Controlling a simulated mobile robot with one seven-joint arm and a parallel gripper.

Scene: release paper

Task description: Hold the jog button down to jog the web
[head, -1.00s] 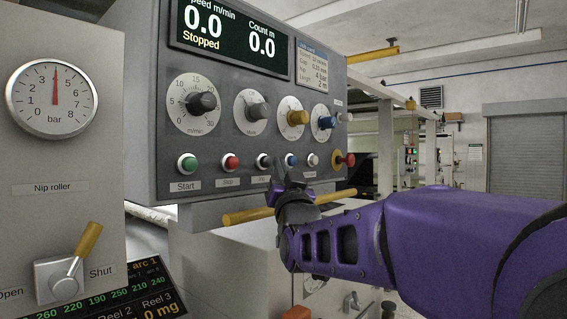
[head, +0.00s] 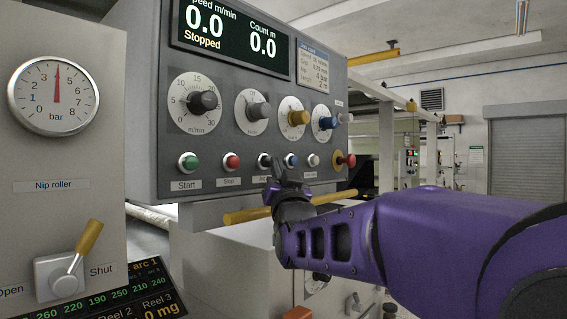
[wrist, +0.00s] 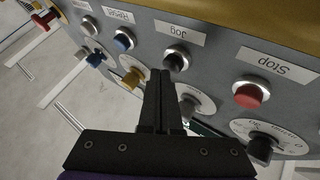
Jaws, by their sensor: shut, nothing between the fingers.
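The jog button (wrist: 176,61) is black in a silver ring, under the label "Jog" in the wrist view. It also shows in the head view (head: 265,160), partly behind my fingers. My gripper (wrist: 160,72) is shut and empty. In the wrist view its fingertips point at the panel, just below and left of the jog button. In the head view, my gripper (head: 277,165) is in front of the button row; a gap or contact cannot be told. The display (head: 235,35) reads 0.0 m/min, 0.0 m and "Stopped".
Several knobs sit above the button row in the head view. A yellow bar (head: 250,214) runs below the panel.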

